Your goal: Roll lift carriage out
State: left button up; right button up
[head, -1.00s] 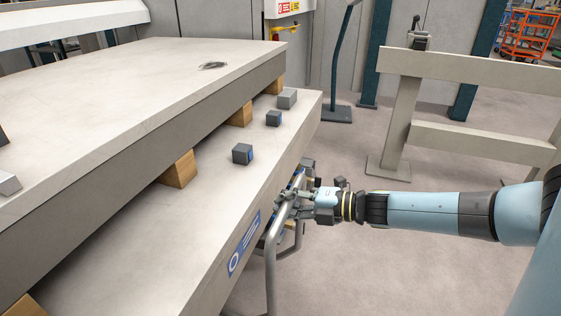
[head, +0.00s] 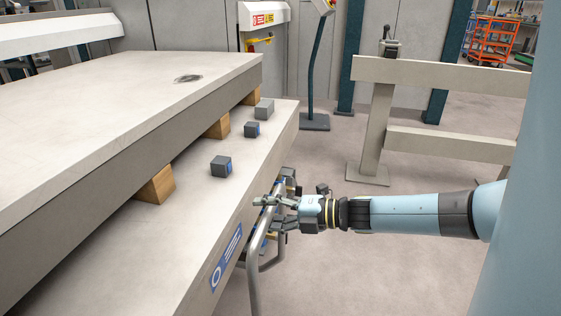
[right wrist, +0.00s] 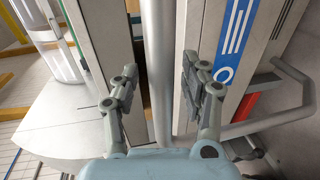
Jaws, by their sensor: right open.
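The lift carriage shows as a long pale slab (head: 120,255) in the head view, with a blue label (head: 226,257) on its side. A grey tubular handle (head: 253,270) stands out from that side. My right gripper (head: 268,208) is at the upper part of the handle, its fingers spread. In the right wrist view, the handle tube (right wrist: 158,70) runs between the two open fingers, with a gap visible on both sides. How deep the tube sits between the fingers I cannot tell. My left gripper is not in view.
A second pale slab (head: 100,110) rests above on wooden blocks (head: 157,184). Small grey blocks (head: 221,166) lie on the carriage. A beige rail frame (head: 440,76) and a dark post (head: 315,121) stand behind. Open floor (head: 330,260) lies right of the carriage.

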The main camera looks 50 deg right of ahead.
jog(key=v, duration=1.1)
jog(key=shift+s+r, duration=0.1)
jog(key=shift+s, duration=0.05)
